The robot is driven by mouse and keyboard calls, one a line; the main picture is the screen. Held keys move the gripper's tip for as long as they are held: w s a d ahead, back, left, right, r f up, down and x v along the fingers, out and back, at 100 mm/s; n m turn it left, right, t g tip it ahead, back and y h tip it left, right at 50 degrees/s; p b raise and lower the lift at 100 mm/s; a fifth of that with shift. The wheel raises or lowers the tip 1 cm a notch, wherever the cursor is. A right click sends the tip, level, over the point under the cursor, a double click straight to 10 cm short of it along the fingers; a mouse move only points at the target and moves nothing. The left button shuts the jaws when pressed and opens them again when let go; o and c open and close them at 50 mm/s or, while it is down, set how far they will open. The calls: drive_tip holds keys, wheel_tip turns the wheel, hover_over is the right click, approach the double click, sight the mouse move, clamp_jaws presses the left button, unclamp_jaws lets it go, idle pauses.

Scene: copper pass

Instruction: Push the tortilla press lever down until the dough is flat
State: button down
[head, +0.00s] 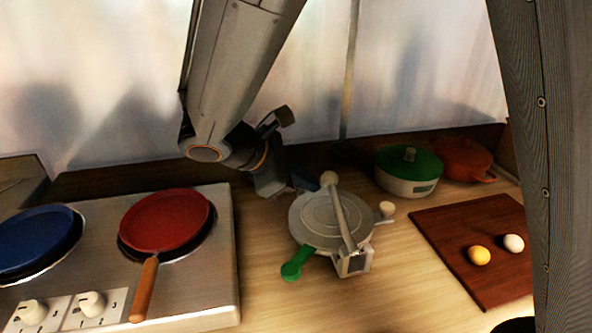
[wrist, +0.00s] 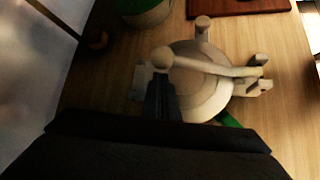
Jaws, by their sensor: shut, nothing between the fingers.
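The tortilla press (head: 310,238) stands on the wooden counter, with a round grey plate, a hinge block and a green handle (head: 298,263). Its pale lever (head: 346,222) runs from the block across the plate to a round knob (head: 328,179) at the far edge. My gripper (head: 303,184) is shut and empty, just left of the knob. In the wrist view, the fingers (wrist: 160,88) point at the lever knob (wrist: 162,57), close to it; contact is unclear. The press plate (wrist: 205,75) looks closed there. No dough is visible.
A stove with a red pan (head: 165,220) and a blue pan (head: 35,240) is on the left. A green-lidded pot (head: 408,170) and an orange pot (head: 463,158) stand behind right. A board (head: 470,225) with an egg and a yellow ball is on the right.

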drive_tip(key=shift+x, duration=0.85)
drive_tip(key=shift+s+d+r+p, duration=0.1)
drive_tip(key=shift+r+p, duration=0.25)
drive_tip(key=shift+p, duration=0.05)
drive_tip(key=shift+s+d+r+p, duration=0.15)
drive_tip(key=shift+r+p, duration=0.2)
drive_tip(key=shift+a+r, duration=0.1)
drive_tip(key=p+v, duration=0.7)
drive_tip(key=v, duration=0.2)
drive_tip(key=shift+s+a, duration=0.25)
drive_tip(key=shift+s, duration=0.15)
